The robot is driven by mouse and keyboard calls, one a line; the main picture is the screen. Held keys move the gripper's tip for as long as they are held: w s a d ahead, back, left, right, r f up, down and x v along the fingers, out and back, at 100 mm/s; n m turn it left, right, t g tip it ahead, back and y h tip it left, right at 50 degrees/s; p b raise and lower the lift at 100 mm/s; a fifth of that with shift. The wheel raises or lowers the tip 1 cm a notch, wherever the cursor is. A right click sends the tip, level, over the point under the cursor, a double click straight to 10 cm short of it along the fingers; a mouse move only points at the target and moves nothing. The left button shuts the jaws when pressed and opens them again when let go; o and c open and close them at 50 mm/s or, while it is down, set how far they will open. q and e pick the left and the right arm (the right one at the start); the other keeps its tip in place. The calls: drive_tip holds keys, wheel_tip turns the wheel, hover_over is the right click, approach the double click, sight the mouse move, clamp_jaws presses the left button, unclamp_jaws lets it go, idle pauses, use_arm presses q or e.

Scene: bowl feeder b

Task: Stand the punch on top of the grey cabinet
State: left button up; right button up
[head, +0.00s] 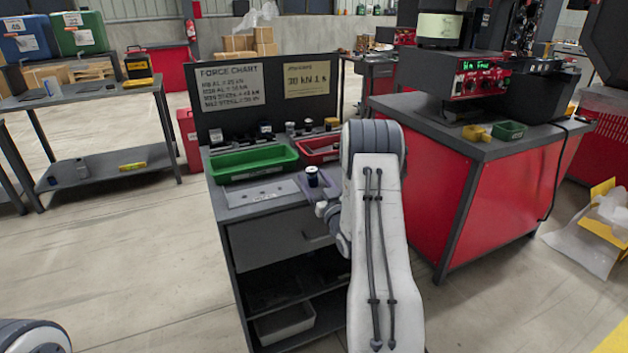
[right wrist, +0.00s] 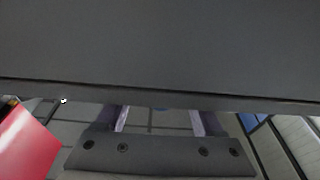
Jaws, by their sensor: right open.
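The grey cabinet (head: 270,238), with a drawer and open shelves, stands at the centre of the head view. A small dark cylinder with a pale top (head: 312,175), which may be the punch, stands upright on a purple piece near its front right corner. My right arm covers the cabinet's right side. In the right wrist view my right gripper (right wrist: 158,118) is open and shows nothing between its fingers; a dark panel (right wrist: 160,50) hides the fingertips. I cannot tell its exact distance from the cylinder. My left gripper is out of view.
A green tray (head: 252,163) and a red tray (head: 318,150) lie on the cabinet, with several small cylinders behind and an upright chart board (head: 267,92) at the back. A flat grey plate (head: 262,194) lies in front. A red machine bench (head: 490,200) stands right.

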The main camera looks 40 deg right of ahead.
drive_tip(key=v, duration=1.2)
drive_tip(key=shift+b, duration=0.3)
